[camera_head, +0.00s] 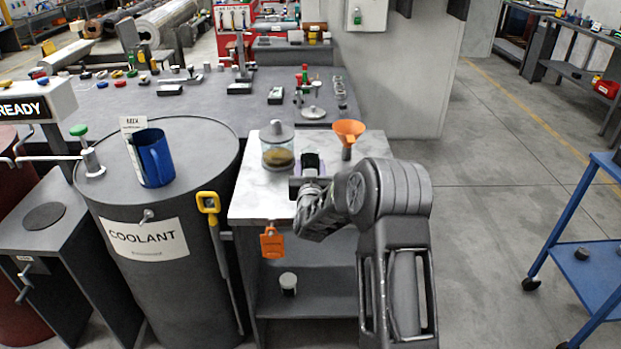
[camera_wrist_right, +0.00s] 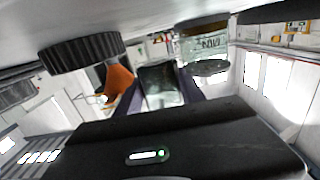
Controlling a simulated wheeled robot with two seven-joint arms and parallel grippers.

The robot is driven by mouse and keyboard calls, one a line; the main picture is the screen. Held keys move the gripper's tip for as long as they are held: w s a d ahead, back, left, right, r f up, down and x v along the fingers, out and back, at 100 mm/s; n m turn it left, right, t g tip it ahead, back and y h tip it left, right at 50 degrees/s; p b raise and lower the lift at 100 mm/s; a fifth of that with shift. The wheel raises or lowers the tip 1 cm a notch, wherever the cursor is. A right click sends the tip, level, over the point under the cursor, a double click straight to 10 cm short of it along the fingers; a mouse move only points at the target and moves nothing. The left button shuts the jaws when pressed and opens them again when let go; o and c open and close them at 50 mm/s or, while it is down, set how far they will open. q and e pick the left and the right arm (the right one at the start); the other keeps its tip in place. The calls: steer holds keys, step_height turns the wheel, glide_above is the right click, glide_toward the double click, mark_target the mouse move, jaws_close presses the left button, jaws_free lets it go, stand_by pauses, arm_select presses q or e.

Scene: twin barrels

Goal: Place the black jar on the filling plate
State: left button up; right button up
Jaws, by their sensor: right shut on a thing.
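My right gripper (camera_head: 311,174) is over the marble-topped bench, shut on a small dark thing that I take for the black jar (camera_head: 311,160). In the right wrist view the jar (camera_wrist_right: 160,84) shows between the two purple fingertips (camera_wrist_right: 160,95). I cannot tell whether it touches the worktop. A dark round plate (camera_head: 44,215), likely the filling plate, lies bare on a grey stand at the far left, beyond the coolant barrel. My left gripper is out of view.
A glass jar (camera_head: 278,150) and an orange funnel (camera_head: 347,131) stand close on either side of my right gripper. The coolant barrel (camera_head: 150,240), with a blue jug (camera_head: 153,160) on top, stands between bench and plate. A small jar (camera_head: 288,283) is on the lower shelf.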

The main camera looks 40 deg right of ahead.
step_height(320, 180, down, 4)
steer(key=shift+r, duration=0.15)
steer(key=o, duration=1.4)
steer(key=shift+o, duration=0.2)
steer(key=b+v, duration=0.1)
steer(key=v, duration=1.1)
